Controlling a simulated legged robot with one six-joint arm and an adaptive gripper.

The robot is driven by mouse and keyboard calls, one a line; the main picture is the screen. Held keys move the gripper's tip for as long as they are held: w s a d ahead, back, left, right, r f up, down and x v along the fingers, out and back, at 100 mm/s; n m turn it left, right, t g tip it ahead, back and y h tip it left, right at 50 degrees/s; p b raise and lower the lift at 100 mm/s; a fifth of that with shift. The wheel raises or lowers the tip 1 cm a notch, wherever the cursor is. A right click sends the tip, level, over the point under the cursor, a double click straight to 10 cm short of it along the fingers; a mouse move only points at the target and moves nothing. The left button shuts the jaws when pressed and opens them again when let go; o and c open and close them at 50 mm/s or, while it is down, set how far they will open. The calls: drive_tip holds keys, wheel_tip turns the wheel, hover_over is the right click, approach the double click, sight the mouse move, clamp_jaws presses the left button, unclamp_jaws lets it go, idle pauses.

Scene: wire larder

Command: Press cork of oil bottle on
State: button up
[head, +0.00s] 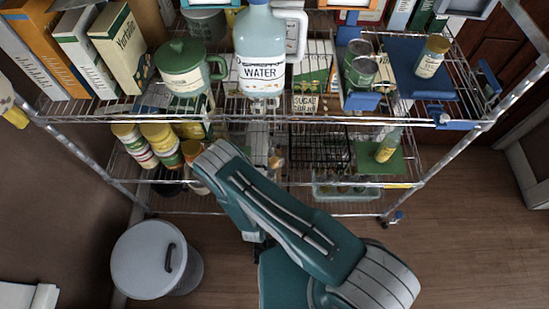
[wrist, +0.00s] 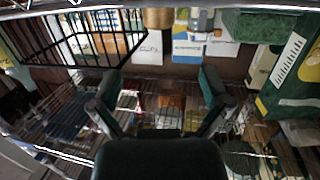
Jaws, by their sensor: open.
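A slim clear-green bottle with a yellow label (head: 386,147), which looks like the oil bottle, stands on a green mat (head: 397,165) at the right of the lower shelf in the head view. It is too small to tell whether a cork sits in its neck, and I cannot make out a loose cork. My gripper (wrist: 160,92) shows in the wrist view with its two dark green fingers spread wide and nothing between them. I cannot make out the bottle in the wrist view.
A black wire rack (head: 320,147) stands left of the bottle; a wire basket shows in the wrist view (wrist: 85,38). Stacked cans (head: 160,142) stand at the lower left. The upper wire shelf (head: 262,120) is crowded, with a water jug (head: 260,50). A grey bin (head: 148,262) stands on the floor.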

sight(273, 163)
drive_tip(key=x, duration=1)
drive_tip(key=shift+f, duration=0.35)
drive_tip(key=c, duration=0.9)
